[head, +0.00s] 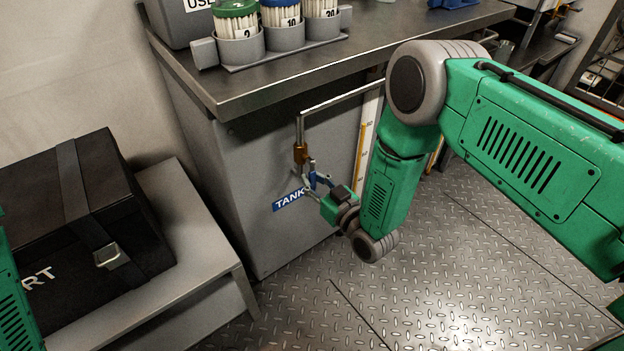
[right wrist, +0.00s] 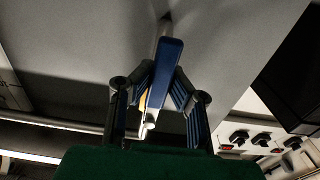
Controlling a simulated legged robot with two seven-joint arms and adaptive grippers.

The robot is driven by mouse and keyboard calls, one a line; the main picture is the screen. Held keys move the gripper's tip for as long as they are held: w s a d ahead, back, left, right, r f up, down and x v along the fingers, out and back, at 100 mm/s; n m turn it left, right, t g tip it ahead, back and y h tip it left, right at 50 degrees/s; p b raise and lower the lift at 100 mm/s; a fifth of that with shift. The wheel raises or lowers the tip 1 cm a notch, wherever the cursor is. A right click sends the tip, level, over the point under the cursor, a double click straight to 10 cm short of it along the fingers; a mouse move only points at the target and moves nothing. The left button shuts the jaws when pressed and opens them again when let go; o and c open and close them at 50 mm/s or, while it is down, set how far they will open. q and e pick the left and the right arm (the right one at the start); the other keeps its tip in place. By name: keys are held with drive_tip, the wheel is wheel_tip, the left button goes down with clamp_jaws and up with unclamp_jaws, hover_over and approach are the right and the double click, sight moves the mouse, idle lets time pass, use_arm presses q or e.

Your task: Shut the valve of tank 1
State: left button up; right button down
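The grey tank cabinet (head: 235,150) stands under the metal counter, with a blue label (head: 288,199) reading "TANK"; the rest of the label is hidden behind my gripper. The blue valve handle (right wrist: 163,75) shows clearly in the right wrist view and only in part in the head view. My right gripper (head: 308,170) is at the handle, just below the brass body. Its fingers (right wrist: 164,70) lean inward on both sides of the handle and appear to touch it. My left gripper is out of view.
A black case (head: 80,210) sits on a low grey bench (head: 190,235) at the left. Bottle holders (head: 270,45) stand on the counter (head: 240,85) above the valve. A yellow-marked level gauge (head: 364,150) is just right of the valve. The diamond-plate floor (head: 430,270) is clear.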

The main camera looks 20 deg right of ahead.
idle(0.4)
drive_tip(key=s+a+r+m+p, duration=0.2)
drive_tip(key=a+r+m+p, duration=0.2)
drive_tip(key=m, duration=1.4)
drive_tip(key=shift+a+r+m, duration=0.35)
drive_tip(key=shift+r+m, duration=0.05)
drive_tip(key=shift+r, duration=0.2)
drive_tip(key=shift+w+r, duration=0.1)
drive_tip(key=shift+r, duration=0.05)
drive_tip(key=c, duration=1.5)
unclamp_jaws()
drive_tip(key=shift+o, duration=0.2)
drive_tip(key=shift+r, duration=0.1)
drive_tip(key=shift+d, duration=0.1)
